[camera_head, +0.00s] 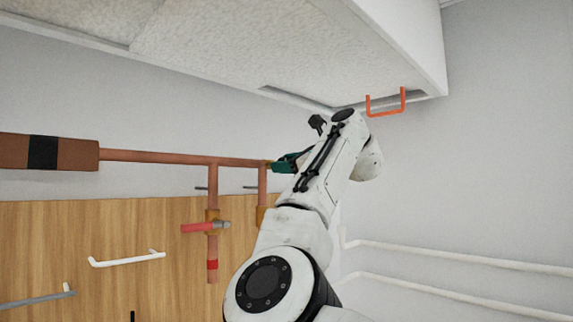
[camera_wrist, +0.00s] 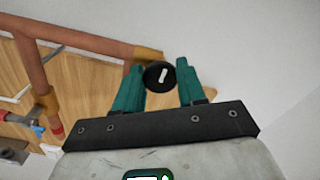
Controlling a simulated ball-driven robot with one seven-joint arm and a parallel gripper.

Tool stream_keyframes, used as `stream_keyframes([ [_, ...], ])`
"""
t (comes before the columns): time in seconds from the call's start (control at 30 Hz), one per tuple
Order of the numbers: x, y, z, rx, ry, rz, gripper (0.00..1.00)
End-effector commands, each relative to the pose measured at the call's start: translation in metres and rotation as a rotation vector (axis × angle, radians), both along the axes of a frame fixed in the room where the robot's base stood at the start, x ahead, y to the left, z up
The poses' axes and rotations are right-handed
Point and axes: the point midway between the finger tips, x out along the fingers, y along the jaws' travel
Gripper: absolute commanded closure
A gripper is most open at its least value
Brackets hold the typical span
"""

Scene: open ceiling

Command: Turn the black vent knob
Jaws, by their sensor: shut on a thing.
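The black vent knob (camera_wrist: 159,75) shows in the wrist view as a round black disc with a white mark, slightly tilted from upright. My gripper (camera_wrist: 160,76) has teal fingers on either side of the knob and is shut on it. In the head view my gripper (camera_head: 284,163) is at the right end of the copper pipe, at the top of the wooden panel. The knob is hidden there behind my gripper and arm.
A copper pipe (camera_head: 180,158) runs left from my gripper, with a red-handled valve (camera_head: 198,228) below it. A wooden panel (camera_head: 60,235) carries a white handle (camera_head: 127,259). Overhead is a ceiling panel (camera_head: 250,45) with an orange handle (camera_head: 385,111). White rails (camera_head: 450,258) line the right wall.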

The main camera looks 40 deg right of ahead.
Motion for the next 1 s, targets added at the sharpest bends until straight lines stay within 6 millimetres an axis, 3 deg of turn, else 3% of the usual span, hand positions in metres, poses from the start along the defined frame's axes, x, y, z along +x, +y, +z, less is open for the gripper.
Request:
stream_keyframes([
  [0.27, 0.0, -0.002, -0.005, 0.003, 0.01, -0.002, 0.91],
  [0.3, 0.0, -0.002, -0.005, 0.003, 0.01, -0.002, 0.57],
  [0.5, 0.0, -0.001, -0.003, 0.001, 0.006, -0.001, 0.38],
  [0.83, -0.004, -0.001, -0.003, 0.0, 0.003, 0.0, 0.37],
  [1.0, -0.026, -0.002, -0.005, 0.0, -0.001, -0.003, 0.37],
])
